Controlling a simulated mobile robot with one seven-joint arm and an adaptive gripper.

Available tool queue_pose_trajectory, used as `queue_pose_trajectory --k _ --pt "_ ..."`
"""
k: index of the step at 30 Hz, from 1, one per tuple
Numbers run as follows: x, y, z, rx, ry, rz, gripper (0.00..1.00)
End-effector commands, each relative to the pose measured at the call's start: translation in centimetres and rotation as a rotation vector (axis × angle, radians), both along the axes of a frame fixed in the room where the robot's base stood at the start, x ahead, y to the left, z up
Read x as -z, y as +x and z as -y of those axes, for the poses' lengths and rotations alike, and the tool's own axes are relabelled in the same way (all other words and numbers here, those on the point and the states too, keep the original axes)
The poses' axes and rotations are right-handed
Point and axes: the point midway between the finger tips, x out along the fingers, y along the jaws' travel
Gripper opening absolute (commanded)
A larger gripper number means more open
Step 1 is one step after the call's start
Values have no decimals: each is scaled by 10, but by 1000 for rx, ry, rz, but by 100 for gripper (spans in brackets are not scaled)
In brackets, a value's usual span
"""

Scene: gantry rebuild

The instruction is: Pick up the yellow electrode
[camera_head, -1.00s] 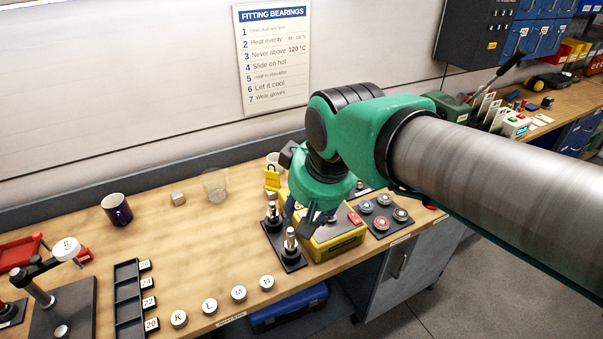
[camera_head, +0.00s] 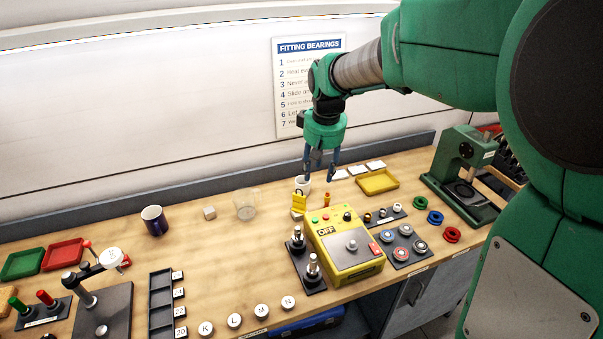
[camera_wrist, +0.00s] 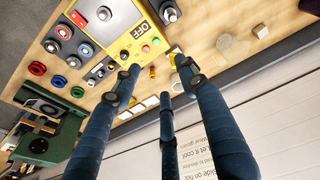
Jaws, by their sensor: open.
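A small amber-yellow upright piece (camera_head: 326,199) stands on the bench behind the yellow heater box; it best fits the yellow electrode, though it is too small to be sure. In the wrist view the same piece (camera_wrist: 152,73) shows between the finger ends. My gripper (camera_head: 319,178) is open and empty, pointing down above and slightly left of this piece in the head view. Its blue fingers are spread in the wrist view (camera_wrist: 158,71). I cannot tell the exact height gap.
The yellow heater box (camera_head: 343,238) is in front. A yellow padlock (camera_head: 299,204) and white cup (camera_head: 303,186) stand close on the left. A yellow tray (camera_head: 394,182) and white cards lie to the right. A green press (camera_head: 462,160) stands farther right.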

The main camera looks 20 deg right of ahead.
Motion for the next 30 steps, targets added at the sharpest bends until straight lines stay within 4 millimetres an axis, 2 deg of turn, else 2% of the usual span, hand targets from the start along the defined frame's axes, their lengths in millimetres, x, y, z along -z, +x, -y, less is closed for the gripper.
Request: queue_pose_trajectory --k 1,8,15,24,30 --pt "1 12 6 -2 0 -13 43" --pt "20 60 31 -23 -1 -61 43" --pt "49 105 59 -45 2 -110 43" --pt "97 152 95 -72 10 -168 43" --pt "131 173 117 -89 17 -202 43"
